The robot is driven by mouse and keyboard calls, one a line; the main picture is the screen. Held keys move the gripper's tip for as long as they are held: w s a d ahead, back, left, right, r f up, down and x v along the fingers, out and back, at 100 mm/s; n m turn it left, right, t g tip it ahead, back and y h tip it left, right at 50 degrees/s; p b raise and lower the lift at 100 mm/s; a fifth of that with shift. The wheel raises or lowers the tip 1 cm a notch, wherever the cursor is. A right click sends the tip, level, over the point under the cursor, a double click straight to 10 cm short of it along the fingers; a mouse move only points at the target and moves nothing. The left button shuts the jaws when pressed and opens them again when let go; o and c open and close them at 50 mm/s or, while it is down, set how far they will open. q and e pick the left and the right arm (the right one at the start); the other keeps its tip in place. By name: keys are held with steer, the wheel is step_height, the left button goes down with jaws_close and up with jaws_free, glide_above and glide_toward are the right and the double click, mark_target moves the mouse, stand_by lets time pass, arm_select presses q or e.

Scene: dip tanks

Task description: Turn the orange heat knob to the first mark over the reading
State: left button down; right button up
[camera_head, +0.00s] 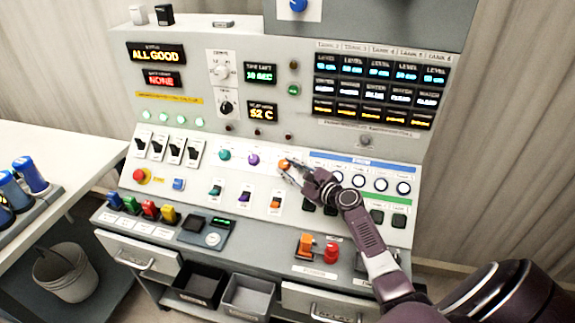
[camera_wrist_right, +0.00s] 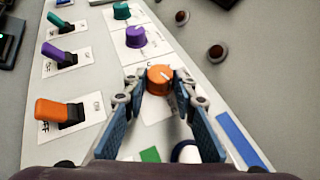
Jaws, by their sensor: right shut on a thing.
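The orange heat knob (camera_head: 284,164) is on the sloped panel, to the right of a purple knob (camera_head: 253,159) and a teal knob (camera_head: 224,154). In the right wrist view the orange knob (camera_wrist_right: 160,78) sits between the two fingertips of my right gripper (camera_wrist_right: 154,84), which is shut on it. A pale pointer line shows on its top. The marks around it are mostly hidden by the fingers. In the head view my right gripper (camera_head: 290,172) reaches it from the lower right. The reading display (camera_head: 263,112) shows 52 C. My left gripper is not in view.
An orange switch (camera_head: 275,201) and a purple switch (camera_head: 244,195) stand below the knobs. Round white buttons (camera_head: 381,184) lie right of my gripper. A red emergency button (camera_head: 140,175) is at the left. A table with blue bottles (camera_head: 32,174) stands at the far left.

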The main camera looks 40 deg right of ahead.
steer(key=shift+d+r+n+g+y, duration=0.15)
steer(key=shift+n+g+y, duration=0.15)
steer(key=shift+n+y, duration=0.2)
steer(key=shift+d+r+n+g+y, duration=0.15)
steer(key=shift+n+g+y, duration=0.2)
steer(key=shift+n, duration=0.25)
steer(key=shift+w+n+g+y, duration=0.15)
steer(key=shift+n+g+y, duration=0.5)
steer(key=shift+n, duration=0.15)
steer(key=shift+w+d+r+n+g+y+b, duration=0.1)
steer(key=shift+n+g+y+b, duration=0.3)
steer(key=shift+n+g, duration=0.5)
steer(key=shift+w+d+r+n+g+y+b, duration=0.15)
steer(key=shift+n+g+y, duration=0.35)
steer(key=shift+n+g, duration=0.35)
steer(key=shift+a+n, duration=0.1)
steer(key=shift+n, duration=0.15)
steer(key=o, duration=1.2)
steer(key=shift+c, duration=0.2)
steer(key=shift+s, duration=0.1)
steer(key=v, duration=1.2)
